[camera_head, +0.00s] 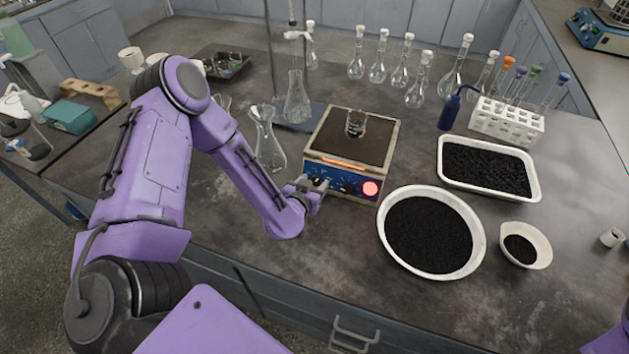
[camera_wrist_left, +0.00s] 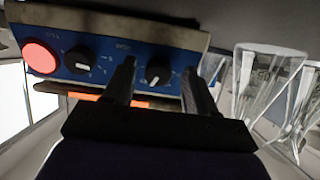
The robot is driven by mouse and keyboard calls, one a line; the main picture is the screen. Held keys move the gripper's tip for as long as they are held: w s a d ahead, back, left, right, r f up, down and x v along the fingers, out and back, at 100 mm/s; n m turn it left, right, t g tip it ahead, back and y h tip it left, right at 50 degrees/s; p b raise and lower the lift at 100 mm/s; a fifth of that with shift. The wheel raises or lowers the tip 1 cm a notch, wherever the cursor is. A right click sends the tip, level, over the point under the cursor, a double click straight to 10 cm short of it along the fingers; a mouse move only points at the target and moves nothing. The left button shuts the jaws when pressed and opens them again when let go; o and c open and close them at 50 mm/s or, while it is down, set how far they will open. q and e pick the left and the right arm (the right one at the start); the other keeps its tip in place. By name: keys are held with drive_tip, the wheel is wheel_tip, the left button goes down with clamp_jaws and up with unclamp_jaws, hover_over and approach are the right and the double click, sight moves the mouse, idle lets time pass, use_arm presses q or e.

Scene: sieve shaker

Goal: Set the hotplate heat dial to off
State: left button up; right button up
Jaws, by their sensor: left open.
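The hotplate (camera_head: 322,148) stands near the table's front edge, with a small beaker of dark contents (camera_head: 356,123) on its dark top. Its blue front panel carries a glowing red round lamp (camera_head: 370,188), a lit orange strip (camera_head: 335,163) and two black dials. My left gripper (camera_head: 317,186) is at the panel's left dial. In the left wrist view, upside down, this dial (camera_wrist_left: 158,72) shows between the open fingers (camera_wrist_left: 160,85), with no clear contact. The other dial (camera_wrist_left: 82,60) lies between it and the red lamp (camera_wrist_left: 40,56). The panel lettering is too small to read.
An Erlenmeyer flask (camera_head: 268,140) and a stand with a glass vessel (camera_head: 297,100) are close left of the hotplate. A round pan of black grains (camera_head: 478,235) is close right. A tray (camera_head: 443,180), test-tube rack (camera_head: 507,122) and several flasks stand beyond.

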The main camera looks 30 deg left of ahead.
use_arm(q)
drive_tip(key=shift+w, duration=0.2)
drive_tip(key=c, duration=1.1)
drive_tip(key=shift+o, duration=0.2)
drive_tip(key=shift+f+n, duration=0.1)
drive_tip(key=shift+n, duration=0.3)
drive_tip(key=n+b, duration=0.1)
drive_tip(key=n, duration=0.3)
drive_tip(key=shift+b, duration=0.35)
drive_tip(key=n+b, duration=0.2)
drive_tip(key=n, duration=0.3)
drive_tip(key=shift+d, duration=0.1)
drive_tip(key=n+b, duration=0.2)
drive_tip(key=n, duration=0.4)
drive_tip(key=n+b, duration=0.1)
drive_tip(key=n, duration=0.3)
drive_tip(key=shift+b, duration=0.3)
drive_tip(key=shift+n, duration=0.3)
